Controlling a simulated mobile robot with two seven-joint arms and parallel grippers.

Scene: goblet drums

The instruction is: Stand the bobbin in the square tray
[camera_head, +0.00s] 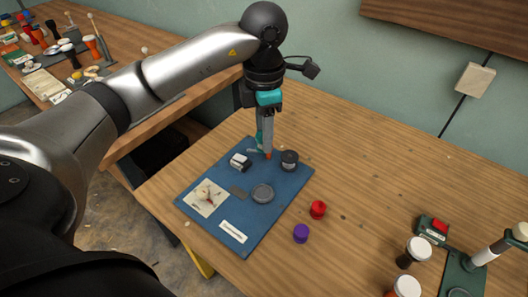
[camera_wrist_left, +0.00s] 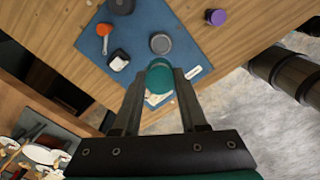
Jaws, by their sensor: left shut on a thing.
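My left gripper (camera_head: 265,146) points down over the blue mat and is shut on a teal round-ended piece, likely the bobbin. In the left wrist view the teal piece (camera_wrist_left: 159,76) sits between the fingertips, its round end facing away from me; the fingers hide part of its sides. It appears held above the mat. A flat cream square (camera_head: 205,199) with a dark reddish figure lies at the mat's left and may be the square tray; I cannot tell whether it has a rim. In the wrist view the fingers partly cover it. My right gripper is not in view.
On the blue mat (camera_head: 222,217) are a round grey dish (camera_head: 262,193), a black-and-white block (camera_head: 240,161), a dark cylinder (camera_head: 289,160) and an orange-handled tool (camera_wrist_left: 103,29). Red (camera_head: 318,209) and purple (camera_head: 301,233) pieces stand right of it. Wood beyond is mostly clear.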

